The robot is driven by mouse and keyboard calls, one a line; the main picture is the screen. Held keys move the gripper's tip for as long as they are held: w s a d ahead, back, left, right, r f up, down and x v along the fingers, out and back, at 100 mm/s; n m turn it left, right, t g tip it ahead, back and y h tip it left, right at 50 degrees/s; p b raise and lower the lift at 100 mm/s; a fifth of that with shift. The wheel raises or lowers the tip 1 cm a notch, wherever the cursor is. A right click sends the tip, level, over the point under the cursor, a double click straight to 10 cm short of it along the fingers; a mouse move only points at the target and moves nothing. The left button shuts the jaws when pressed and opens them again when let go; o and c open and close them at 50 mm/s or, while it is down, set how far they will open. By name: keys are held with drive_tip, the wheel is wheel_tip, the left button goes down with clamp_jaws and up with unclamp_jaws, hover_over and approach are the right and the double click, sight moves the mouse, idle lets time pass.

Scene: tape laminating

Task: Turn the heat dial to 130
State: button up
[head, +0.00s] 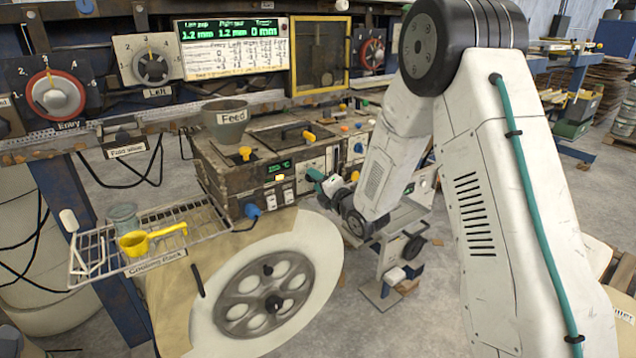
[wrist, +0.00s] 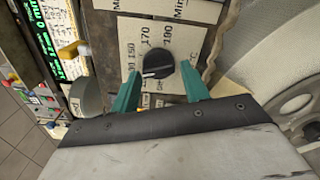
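The heat dial (wrist: 158,69) is a round black knob with a white pointer line on a pale scale plate in the wrist view. Figures 150, 170 and 190 show around it; lower figures are cut off or hidden. The pointer points to the left of the picture; I cannot tell the exact value. My gripper (wrist: 160,80) is open, its teal fingers on either side of the dial; contact cannot be told. In the head view my gripper (head: 325,184) is at the machine's front panel, and the dial is hidden behind it.
A wire rack (head: 170,222) with a yellow scoop (head: 150,238) is at left.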

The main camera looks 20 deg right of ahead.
drive_tip(key=shift+o, duration=0.6)
drive_tip(key=v, duration=0.7)
drive_tip(key=shift+s+d, duration=0.15)
drive_tip(key=shift+s, duration=0.2)
